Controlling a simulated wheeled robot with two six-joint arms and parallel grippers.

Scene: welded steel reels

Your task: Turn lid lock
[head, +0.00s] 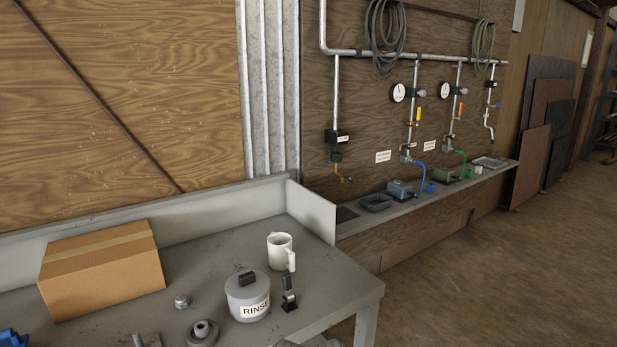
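A round grey pot (247,299) with a white RINSE label stands near the right end of the grey workbench (215,258). Its lid (235,286) is on, and a black block-like knob (247,279) sits on top, which looks like the lid lock. I cannot tell how far the knob is turned. A small upright black and grey device (289,293) stands just right of the pot. Neither of my grippers can be made out in the head view.
A white mug (280,251) stands behind the pot. A cardboard box (101,270) is at the left. Small metal parts (202,333) lie left of the pot, and a blue item (13,338) is at the lower left. The bench between box and mug is mostly clear.

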